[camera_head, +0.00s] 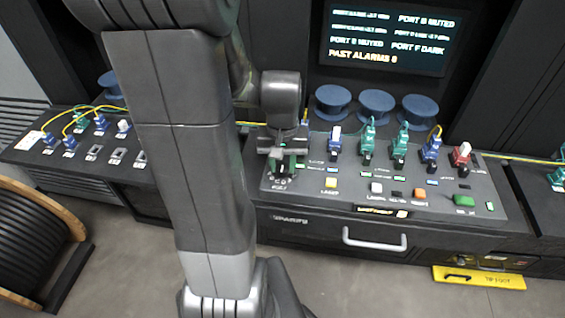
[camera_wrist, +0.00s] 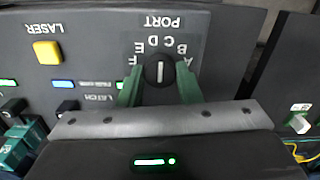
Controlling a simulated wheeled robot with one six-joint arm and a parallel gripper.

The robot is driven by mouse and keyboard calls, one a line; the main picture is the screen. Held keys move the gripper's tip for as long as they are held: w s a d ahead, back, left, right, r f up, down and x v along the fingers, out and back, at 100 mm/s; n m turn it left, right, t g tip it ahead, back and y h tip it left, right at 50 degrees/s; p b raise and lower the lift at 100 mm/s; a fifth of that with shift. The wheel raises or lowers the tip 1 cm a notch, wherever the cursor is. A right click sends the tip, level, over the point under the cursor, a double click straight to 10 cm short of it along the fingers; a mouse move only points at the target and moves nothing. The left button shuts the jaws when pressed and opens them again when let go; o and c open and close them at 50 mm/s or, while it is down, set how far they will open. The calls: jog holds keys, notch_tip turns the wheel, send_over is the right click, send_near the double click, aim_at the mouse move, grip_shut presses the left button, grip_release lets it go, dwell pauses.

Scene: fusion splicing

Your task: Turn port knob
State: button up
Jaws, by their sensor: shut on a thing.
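The port knob (camera_wrist: 159,70) is round and black with a white line, on the dark panel under the upside-down word PORT in the wrist view. Letters A to F arc around its far side. The white line stands nearly upright in the picture, toward the C and D letters; exactly which one I cannot tell. My gripper (camera_wrist: 159,82) has its two green fingers on either side of the knob and is shut on it. In the head view my gripper (camera_head: 282,165) reaches down to the left end of the console (camera_head: 350,215), and the knob is mostly hidden there.
A yellow LASER button (camera_wrist: 47,51) lies left of the knob in the wrist view. A screen (camera_head: 388,38) shows port states. Blue spools (camera_head: 376,105) stand behind.

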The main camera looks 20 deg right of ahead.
aim_at(282, 167)
jog(key=n, duration=0.4)
jog(key=shift+n, duration=0.3)
jog(key=n, duration=0.4)
dwell(0.3)
jog(key=o, duration=1)
notch_tip(282, 167, up, 14)
jog(key=shift+f, duration=0.1)
dwell(0.3)
